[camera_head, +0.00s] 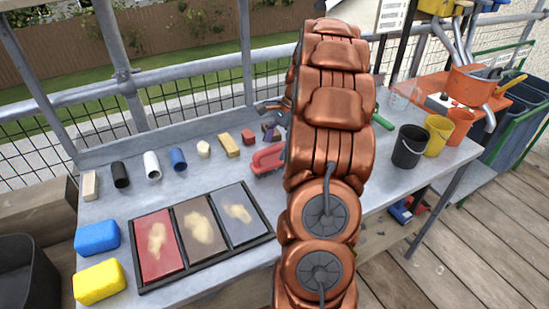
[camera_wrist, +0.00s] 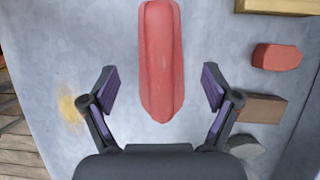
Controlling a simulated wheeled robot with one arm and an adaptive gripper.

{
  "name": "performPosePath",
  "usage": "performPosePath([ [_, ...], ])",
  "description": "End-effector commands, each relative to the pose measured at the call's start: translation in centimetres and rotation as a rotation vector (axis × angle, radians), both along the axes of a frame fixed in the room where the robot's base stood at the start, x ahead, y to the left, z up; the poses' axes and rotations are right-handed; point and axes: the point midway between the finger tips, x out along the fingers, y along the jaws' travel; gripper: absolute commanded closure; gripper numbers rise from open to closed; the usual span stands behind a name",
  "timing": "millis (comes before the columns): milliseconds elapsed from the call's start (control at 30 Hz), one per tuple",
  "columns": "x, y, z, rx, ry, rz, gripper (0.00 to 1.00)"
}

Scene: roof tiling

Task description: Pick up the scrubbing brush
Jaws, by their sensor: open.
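The scrubbing brush appears to be the red, long, handled thing (camera_head: 267,159) on the grey table, just left of my arm in the head view. In the wrist view the same red thing (camera_wrist: 161,55) runs up and down the picture, with its near end rounded. My gripper (camera_wrist: 160,82) is open and empty above the table. Its two purple-padded fingers stand to the left and right of the brush's near end, apart from it. My arm hides most of the gripper in the head view.
A red block (camera_wrist: 277,57) and a brown block (camera_wrist: 262,108) lie right of the brush. A framed tray (camera_head: 262,236) with three stained panels, blue (camera_head: 97,238) and yellow (camera_head: 99,282) sponges are at the left. Black (camera_head: 408,148) and yellow (camera_head: 438,135) buckets stand at the right.

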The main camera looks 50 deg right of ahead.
Motion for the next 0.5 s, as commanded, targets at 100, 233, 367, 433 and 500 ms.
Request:
performPosePath([
  [100,0.1,0.7,-1.4,0.003,0.003,0.001,0.12],
  [233,0.4,1.2,-2.8,0.002,0.000,0.000,0.12],
  [367,0.5,1.3,-3.4,-0.002,-0.002,0.000,0.12],
  [433,0.5,1.3,-3.4,-0.002,-0.002,0.000,0.12],
  [500,0.5,1.3,-3.4,-0.002,-0.002,0.000,0.12],
])
